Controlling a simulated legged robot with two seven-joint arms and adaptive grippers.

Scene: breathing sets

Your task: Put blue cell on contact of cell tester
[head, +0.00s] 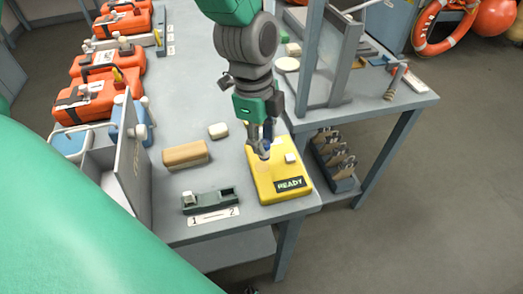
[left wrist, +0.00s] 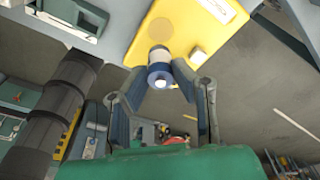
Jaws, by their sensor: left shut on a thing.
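My left gripper (head: 263,143) comes down from above over the yellow cell tester (head: 265,186). It is shut on the blue cell (head: 268,146), a small cylinder with a pale band. In the left wrist view the blue cell (left wrist: 159,72) sits between the two fingertips (left wrist: 160,80), in front of the yellow tester (left wrist: 143,50). A round tan contact (left wrist: 182,32) shows on the tester's face. The tester has a READY display (head: 290,183) and a white knob (head: 291,158). I cannot tell whether the cell touches the tester. My right gripper is not in view.
A dark green two-slot holder (head: 215,200) with labels 1 and 2 stands left of the tester, something pale in slot 1. A tan block (head: 185,154) and a small cream block (head: 218,131) lie behind it. Orange cases (head: 87,100) line the far left.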

